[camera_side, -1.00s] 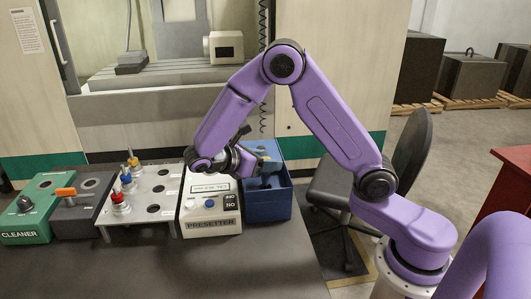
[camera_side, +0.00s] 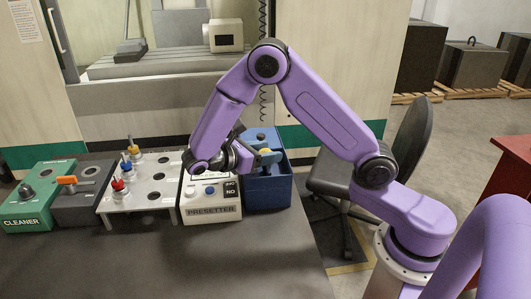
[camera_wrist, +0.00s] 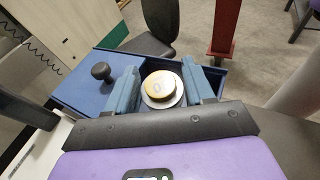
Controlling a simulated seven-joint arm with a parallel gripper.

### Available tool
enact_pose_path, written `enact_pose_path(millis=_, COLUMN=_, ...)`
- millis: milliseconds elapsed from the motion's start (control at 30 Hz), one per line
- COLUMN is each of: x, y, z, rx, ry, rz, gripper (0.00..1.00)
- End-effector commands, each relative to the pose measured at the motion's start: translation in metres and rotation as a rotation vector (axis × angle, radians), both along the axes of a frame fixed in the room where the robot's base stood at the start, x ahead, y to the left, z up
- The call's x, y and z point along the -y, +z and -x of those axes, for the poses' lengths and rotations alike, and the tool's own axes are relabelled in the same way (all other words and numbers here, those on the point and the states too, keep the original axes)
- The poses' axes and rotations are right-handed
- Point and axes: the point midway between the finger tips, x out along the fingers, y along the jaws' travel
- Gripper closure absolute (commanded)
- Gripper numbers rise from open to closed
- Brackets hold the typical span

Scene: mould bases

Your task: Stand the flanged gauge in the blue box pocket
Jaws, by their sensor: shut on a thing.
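The flanged gauge (camera_wrist: 158,83) shows in the wrist view as a round brass-coloured top above a wider grey flange. It sits between the two blue jaws of my gripper (camera_wrist: 162,98), which is shut on it. In the side view my gripper (camera_side: 267,158) is over the open part of the blue box (camera_side: 268,190), and only a bit of the gauge's yellowish top (camera_side: 265,150) shows. The gauge's lower part is hidden by the jaws and box wall. I cannot tell whether it touches the pocket floor.
A black knob (camera_wrist: 102,71) stands on the box's blue top beside the jaws. The white presetter (camera_side: 211,207) is directly left of the box. Further left are a rack (camera_side: 145,200) with coloured tools, a dark grey block (camera_side: 78,205) and the green cleaner (camera_side: 35,205).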

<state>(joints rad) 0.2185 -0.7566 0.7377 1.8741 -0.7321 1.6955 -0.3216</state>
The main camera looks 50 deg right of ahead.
Motion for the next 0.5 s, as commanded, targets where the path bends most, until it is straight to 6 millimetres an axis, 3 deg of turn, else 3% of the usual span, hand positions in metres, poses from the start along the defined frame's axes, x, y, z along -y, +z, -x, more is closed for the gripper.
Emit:
enact_pose_path(millis=33, x=0.0073, y=-0.0438, z=0.0020, rx=-0.007, ry=0.010, rz=-0.129, gripper=1.00)
enact_pose_path(millis=167, x=0.0073, y=-0.0438, z=0.0020, rx=-0.007, ry=0.010, rz=-0.129, gripper=1.00)
enact_pose_path(millis=200, x=0.0073, y=-0.0438, z=0.0020, rx=-0.008, ry=0.010, rz=-0.129, gripper=0.44)
enact_pose_path(millis=300, x=0.0073, y=-0.0438, z=0.0020, rx=-0.008, ry=0.010, rz=-0.129, gripper=0.18)
enact_pose_path(millis=500, x=0.0073, y=-0.0438, z=0.0020, rx=-0.009, ry=0.011, rz=-0.129, gripper=0.18)
